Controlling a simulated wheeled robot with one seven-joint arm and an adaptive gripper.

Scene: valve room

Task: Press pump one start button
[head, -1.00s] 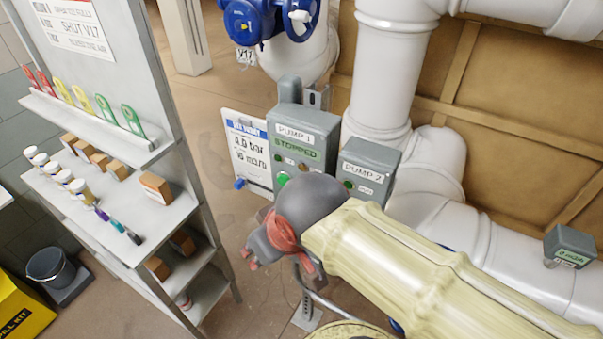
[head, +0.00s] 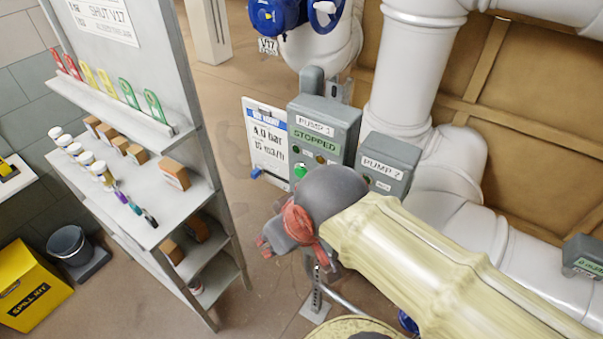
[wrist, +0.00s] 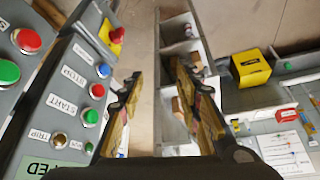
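The pump 1 box (head: 330,118) is grey, with a green STOPPED display (head: 316,146) and a green button (head: 301,171) on its face. In the wrist view, a panel at left has a green button (wrist: 91,117) beside the START label (wrist: 62,104), and a red button (wrist: 97,91) beside the STOP label. My gripper (wrist: 155,105) is open and empty, its two fingers apart, to the right of the START button and not visibly touching it. In the head view my gripper (head: 272,238) is below the pump 1 box, and my wrist hides the box's lower part.
The pump 2 box (head: 388,160) stands to the right of pump 1, partly behind my arm. A notice board (head: 265,140) is on its left. A grey shelf unit (head: 150,190) with boxes and jars stands at left. Large white pipes (head: 415,70) run behind.

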